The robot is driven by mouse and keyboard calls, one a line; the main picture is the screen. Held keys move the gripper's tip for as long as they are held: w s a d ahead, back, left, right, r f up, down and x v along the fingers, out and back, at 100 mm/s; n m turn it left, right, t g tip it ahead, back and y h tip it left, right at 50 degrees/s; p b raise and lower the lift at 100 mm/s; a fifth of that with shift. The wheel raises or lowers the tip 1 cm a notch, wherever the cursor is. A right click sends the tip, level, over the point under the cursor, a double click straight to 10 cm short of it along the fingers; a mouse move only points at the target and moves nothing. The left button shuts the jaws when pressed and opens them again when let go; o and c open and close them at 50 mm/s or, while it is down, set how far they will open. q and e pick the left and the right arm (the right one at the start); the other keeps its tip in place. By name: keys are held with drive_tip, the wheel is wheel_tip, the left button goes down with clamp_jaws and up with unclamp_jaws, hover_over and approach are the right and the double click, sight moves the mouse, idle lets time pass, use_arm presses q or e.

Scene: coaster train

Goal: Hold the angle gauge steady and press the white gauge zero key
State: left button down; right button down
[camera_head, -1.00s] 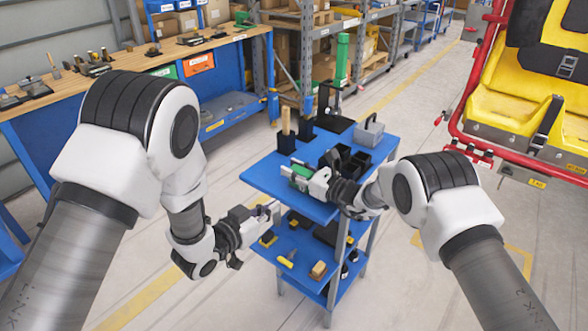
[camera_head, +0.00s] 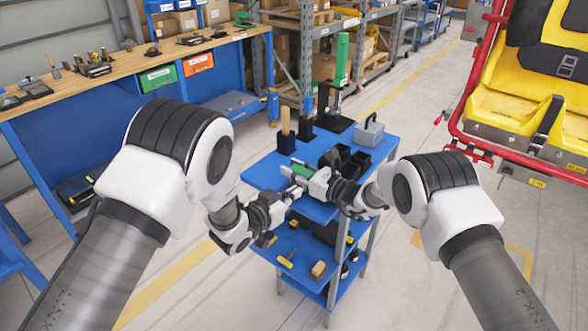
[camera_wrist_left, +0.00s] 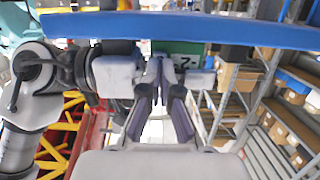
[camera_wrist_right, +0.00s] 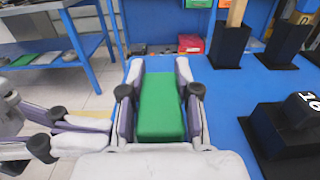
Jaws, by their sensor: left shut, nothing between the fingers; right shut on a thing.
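The green angle gauge (camera_head: 302,170) is between the fingers of my right gripper (camera_head: 308,178), at the near left edge of the blue cart's top. In the right wrist view, its plain green back (camera_wrist_right: 160,108) fills the gap between the finger pads. My left gripper (camera_head: 294,192) is shut and empty, just in front of the gauge. In the left wrist view, its closed fingertips (camera_wrist_left: 159,66) overlap the gauge's green face (camera_wrist_left: 172,47), and part of a dark display shows beside them. I cannot make out the white zero key or tell whether the tips touch the gauge.
The blue cart top (camera_head: 262,176) also holds black holders, one with a wooden handle (camera_head: 285,120), black bins (camera_head: 350,160) and a grey caddy (camera_head: 369,131). Tools lie on its lower shelf. A workbench (camera_head: 130,75) stands at back left, a yellow coaster seat (camera_head: 510,90) at right.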

use_arm(q)
drive_tip(key=shift+w+d, duration=0.4)
drive_tip(key=shift+w, duration=0.15)
idle(0.9)
drive_tip(key=shift+s+a, duration=0.1)
drive_tip(key=shift+f+v, duration=0.2)
drive_tip(key=shift+v, duration=0.75)
drive_tip(key=shift+f+v, duration=0.15)
drive_tip(key=shift+v, duration=0.8)
drive_tip(key=shift+f+v, duration=0.2)
drive_tip(key=shift+v, duration=0.75)
drive_tip(key=shift+s, duration=0.1)
use_arm(e)
drive_tip(key=c, duration=0.7)
unclamp_jaws()
drive_tip(key=shift+c, duration=0.2)
